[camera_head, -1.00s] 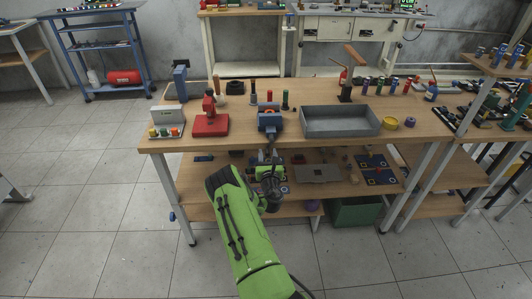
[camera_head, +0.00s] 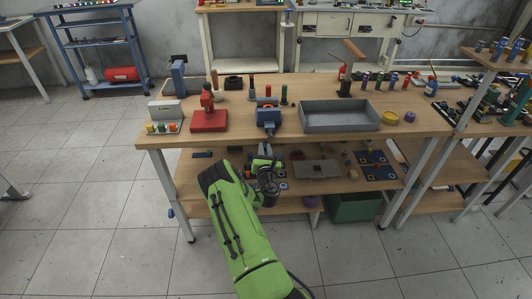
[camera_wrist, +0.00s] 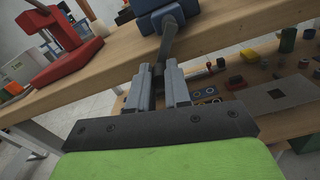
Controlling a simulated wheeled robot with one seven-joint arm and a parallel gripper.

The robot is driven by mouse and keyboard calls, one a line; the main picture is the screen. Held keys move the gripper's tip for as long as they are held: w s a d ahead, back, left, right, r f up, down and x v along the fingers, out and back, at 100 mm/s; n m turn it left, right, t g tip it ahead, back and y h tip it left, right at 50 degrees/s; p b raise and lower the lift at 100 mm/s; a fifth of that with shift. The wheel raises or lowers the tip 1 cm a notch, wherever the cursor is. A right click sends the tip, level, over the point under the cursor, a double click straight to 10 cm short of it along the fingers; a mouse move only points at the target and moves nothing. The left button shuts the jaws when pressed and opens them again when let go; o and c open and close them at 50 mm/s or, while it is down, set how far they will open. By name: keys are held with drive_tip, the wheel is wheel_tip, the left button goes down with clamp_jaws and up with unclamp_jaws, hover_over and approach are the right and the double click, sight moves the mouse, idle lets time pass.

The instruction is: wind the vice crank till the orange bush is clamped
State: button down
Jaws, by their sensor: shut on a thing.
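The blue vice (camera_head: 268,118) stands at the front edge of the wooden table, and its lower part shows at the top of the wrist view (camera_wrist: 160,16). A dark crank bar (camera_wrist: 169,42) runs from the vice down to my gripper (camera_wrist: 164,76). My gripper is shut on the crank, its two grey fingers either side of the bar's lower end. In the head view my gripper (camera_head: 266,160) is below the vice, in front of the table edge.
A red press (camera_head: 209,118) stands left of the vice and a grey tray (camera_head: 340,128) right of it. Black, red and green upright pieces stand behind the vice. A lower shelf (camera_head: 225,176) with loose parts lies beneath. The floor in front is clear.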

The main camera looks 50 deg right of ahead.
drive_tip(key=m, duration=0.1)
drive_tip(key=m+b, duration=0.1)
drive_tip(key=w+r+m, duration=0.1)
drive_tip(key=shift+a+m, duration=0.3)
drive_tip(key=s+d+r+m+b, duration=0.1)
drive_tip(key=s+r+m, duration=0.1)
drive_tip(key=m, duration=1.2)
drive_tip(key=s+d+r+m, duration=0.2)
drive_tip(key=r+m, duration=0.2)
drive_tip(key=m, duration=0.9)
drive_tip(key=shift+r+m+b, duration=0.2)
drive_tip(key=shift+m+b, duration=0.2)
drive_tip(key=shift+d, duration=0.1)
drive_tip(key=c, duration=1.1)
unclamp_jaws()
